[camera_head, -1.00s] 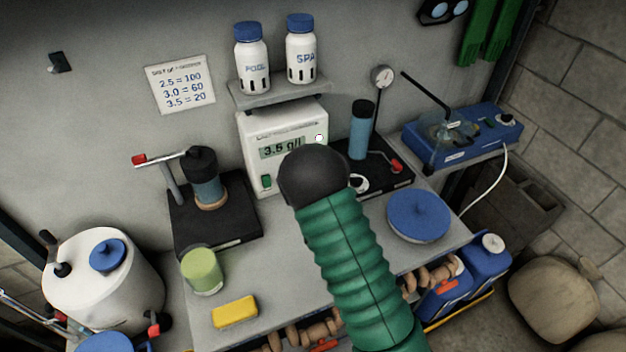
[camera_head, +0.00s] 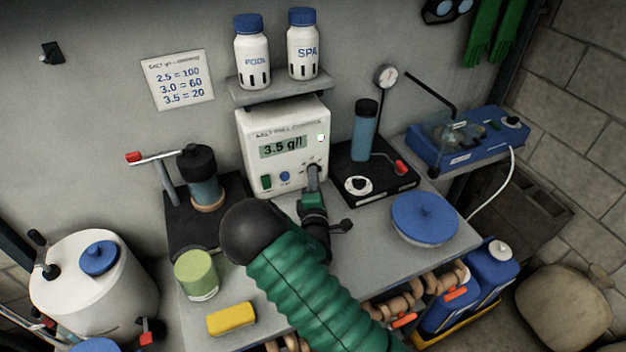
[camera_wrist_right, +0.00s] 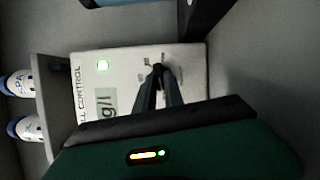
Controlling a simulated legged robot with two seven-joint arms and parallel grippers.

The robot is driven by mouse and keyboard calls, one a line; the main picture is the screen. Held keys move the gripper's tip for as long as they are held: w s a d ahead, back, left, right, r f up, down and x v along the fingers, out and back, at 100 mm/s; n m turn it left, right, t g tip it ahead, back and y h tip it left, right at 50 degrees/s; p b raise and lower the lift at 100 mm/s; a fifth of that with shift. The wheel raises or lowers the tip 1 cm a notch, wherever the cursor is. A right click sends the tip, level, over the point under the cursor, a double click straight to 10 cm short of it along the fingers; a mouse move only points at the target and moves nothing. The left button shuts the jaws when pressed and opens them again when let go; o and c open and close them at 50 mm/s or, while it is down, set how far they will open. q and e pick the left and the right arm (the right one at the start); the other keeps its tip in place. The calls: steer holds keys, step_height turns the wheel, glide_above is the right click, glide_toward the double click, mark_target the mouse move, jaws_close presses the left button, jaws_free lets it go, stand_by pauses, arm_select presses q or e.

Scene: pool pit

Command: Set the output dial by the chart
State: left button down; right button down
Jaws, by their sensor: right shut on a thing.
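The white control box (camera_head: 300,125) stands at the back of the bench, its display (camera_head: 283,146) reading 3.5 g/l. A lit indicator sits beside the display and also shows in the wrist view (camera_wrist_right: 102,65). My right gripper (camera_head: 313,170) reaches the box's lower right face. In the wrist view its fingertips (camera_wrist_right: 158,70) are shut on the output dial, which they mostly hide; small scale marks show around it, too small to read. The wall chart (camera_head: 178,80) reads 2.5 = 100, 3.0 = 60, 3.5 = 20. My left gripper is out of view.
A shelf above the box holds the POOL bottle (camera_head: 252,50) and SPA bottle (camera_head: 303,45). A black stand with a blue cylinder (camera_head: 365,130) is close on the right, another (camera_head: 205,180) on the left. A green cup (camera_head: 196,275) and yellow sponge (camera_head: 231,318) lie in front.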

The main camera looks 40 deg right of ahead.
steer(key=shift+s+f, duration=0.1)
steer(key=shift+f, duration=0.15)
steer(key=c, duration=1.5)
jaws_free()
steer(key=shift+o, duration=0.3)
steer(key=shift+d, duration=0.15)
steer(key=shift+r, duration=0.1)
steer(key=v, duration=0.7)
steer(key=shift+s+a, duration=0.1)
steer(key=shift+a, duration=0.15)
steer(key=shift+d, duration=0.1)
